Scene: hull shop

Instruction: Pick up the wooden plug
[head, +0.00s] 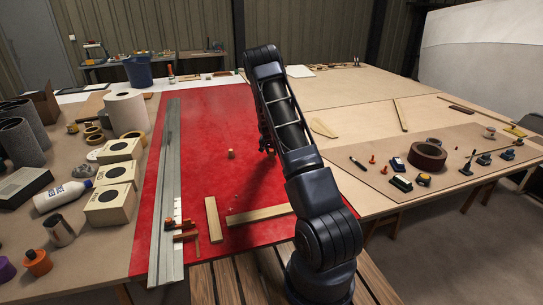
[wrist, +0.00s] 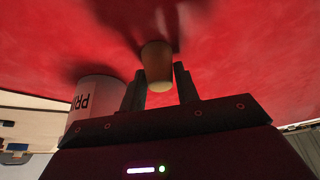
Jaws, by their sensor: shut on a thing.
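A small tan, tapered wooden plug (wrist: 156,60) sits between the two dark fingertips of my gripper (wrist: 158,72) in the wrist view. My gripper is shut on it, over the red sheet (wrist: 235,45). In the head view my gripper (head: 268,150) is low over the red sheet and mostly behind my arm, so the held plug is hidden there.
A white can (wrist: 92,96) with partly hidden lettering stands left of my gripper in the wrist view. Wood strips (head: 213,219) lie on the red sheet nearer me. A long metal rail (head: 166,190) runs along its left side. Boxes and rolls crowd the left table.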

